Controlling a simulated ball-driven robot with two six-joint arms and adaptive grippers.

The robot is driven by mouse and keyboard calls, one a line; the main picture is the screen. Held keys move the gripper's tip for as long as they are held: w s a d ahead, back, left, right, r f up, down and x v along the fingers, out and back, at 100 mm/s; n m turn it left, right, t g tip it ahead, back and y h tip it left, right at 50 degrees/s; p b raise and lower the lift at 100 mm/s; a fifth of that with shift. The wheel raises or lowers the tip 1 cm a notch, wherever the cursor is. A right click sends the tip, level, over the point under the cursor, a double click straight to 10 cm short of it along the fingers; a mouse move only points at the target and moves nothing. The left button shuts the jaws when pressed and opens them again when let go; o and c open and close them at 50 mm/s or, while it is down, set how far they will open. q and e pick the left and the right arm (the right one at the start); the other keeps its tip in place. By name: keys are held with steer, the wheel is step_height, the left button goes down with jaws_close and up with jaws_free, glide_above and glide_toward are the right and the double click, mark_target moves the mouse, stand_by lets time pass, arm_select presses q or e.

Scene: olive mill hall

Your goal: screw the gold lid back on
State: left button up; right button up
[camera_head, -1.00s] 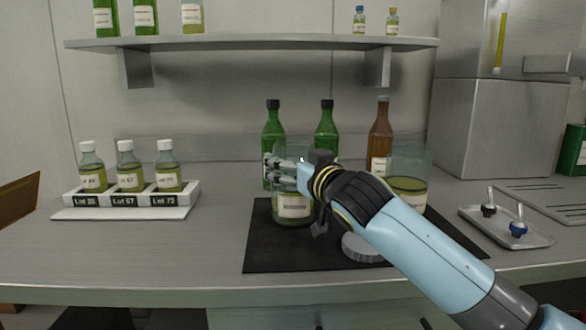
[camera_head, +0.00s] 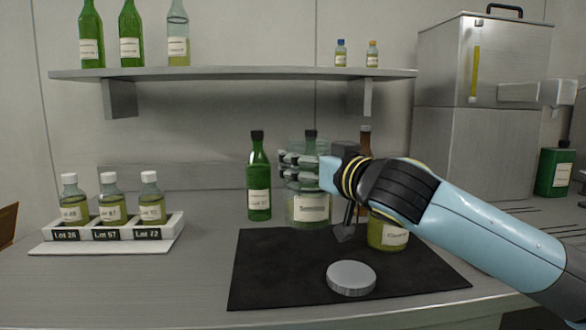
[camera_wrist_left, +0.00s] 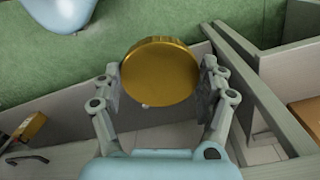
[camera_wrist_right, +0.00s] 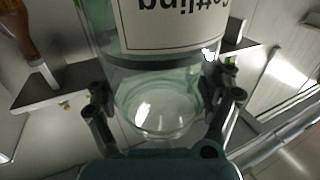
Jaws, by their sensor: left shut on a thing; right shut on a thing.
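The gold lid (camera_wrist_left: 160,72) is round and flat. In the left wrist view it sits between the two fingers of my left gripper (camera_wrist_left: 160,85), which is shut on it; this gripper is outside the head view. A labelled clear glass jar (camera_head: 310,210) is at the middle of the head view. My right gripper (camera_head: 300,168) is shut around its upper part, and the jar seems raised above the dark mat (camera_head: 290,270). The jar also shows close in the right wrist view (camera_wrist_right: 165,75), with its mouth uncovered. A silver lid (camera_head: 351,276) lies on the mat.
A second jar (camera_head: 388,236) stands partly behind my right forearm. A green bottle (camera_head: 258,180) and a brown bottle (camera_head: 365,145) stand behind. A white rack (camera_head: 115,232) with small bottles is at left. The mat's front left is clear.

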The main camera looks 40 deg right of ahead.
arm_select(q)
steer(key=shift+r+p, duration=0.35)
steer(key=shift+r, duration=0.15)
arm_select(e)
steer(key=shift+s+d+r, duration=0.2)
steer(key=shift+s+r, duration=0.2)
steer(key=shift+s, duration=0.2)
steer(key=shift+s+d+r, duration=0.2)
steer(key=shift+s+r, duration=0.2)
steer(key=shift+s, duration=0.15)
arm_select(q)
steer(key=shift+r+p, duration=0.75)
steer(key=shift+r, duration=0.1)
arm_select(e)
steer(key=shift+s+d+r, duration=0.25)
steer(key=shift+s+r, duration=0.1)
steer(key=shift+s, duration=0.2)
steer(key=shift+s+d+r, duration=0.2)
steer(key=shift+s+r, duration=0.15)
steer(key=shift+s, duration=0.15)
